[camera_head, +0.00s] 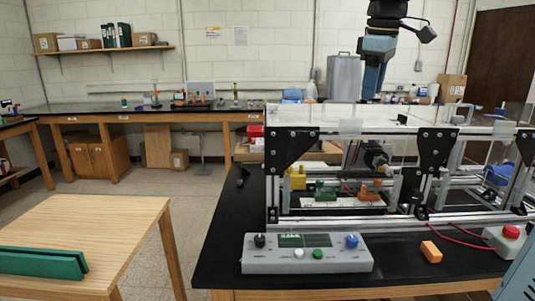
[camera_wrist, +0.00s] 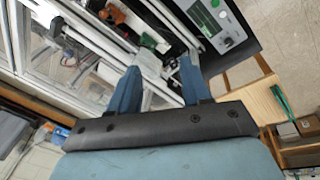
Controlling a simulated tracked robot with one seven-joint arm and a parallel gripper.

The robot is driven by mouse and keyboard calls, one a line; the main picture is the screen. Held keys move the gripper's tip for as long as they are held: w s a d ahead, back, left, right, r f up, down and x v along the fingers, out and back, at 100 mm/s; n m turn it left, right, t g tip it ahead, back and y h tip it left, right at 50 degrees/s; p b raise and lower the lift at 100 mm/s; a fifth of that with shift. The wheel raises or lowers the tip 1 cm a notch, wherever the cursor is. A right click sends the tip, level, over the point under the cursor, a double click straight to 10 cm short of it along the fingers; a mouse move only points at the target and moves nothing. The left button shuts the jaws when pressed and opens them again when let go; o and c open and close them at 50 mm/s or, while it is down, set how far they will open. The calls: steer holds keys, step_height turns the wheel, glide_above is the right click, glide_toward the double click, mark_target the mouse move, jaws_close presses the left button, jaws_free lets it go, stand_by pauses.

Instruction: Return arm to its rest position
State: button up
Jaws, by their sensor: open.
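My gripper (camera_wrist: 160,67) shows in the wrist view as two blue fingers standing apart, with nothing between them. In the head view, my arm hangs down from the top right edge, and my gripper (camera_head: 373,88) points down over the extrusion frame (camera_head: 436,150). It looks clear of the frame's top, though the exact gap is hard to judge. In the wrist view the frame's bars (camera_wrist: 60,25) lie beneath and beyond the fingers.
A control box (camera_head: 306,253) with knobs and an orange block (camera_head: 431,252) sit on the black bench's front. Inside the frame are a green part (camera_head: 326,190) and an orange part (camera_head: 369,191). A wooden table (camera_head: 125,225) bears green pieces (camera_head: 42,263). Open floor lies between.

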steer(key=s+f+m+t, duration=0.3)
steer(key=s+f+m, duration=0.7)
steer(key=s+f, duration=0.9)
steer(key=shift+s+a+f, duration=0.15)
steer(key=shift+s+f, duration=0.05)
steer(key=shift+s, duration=0.25)
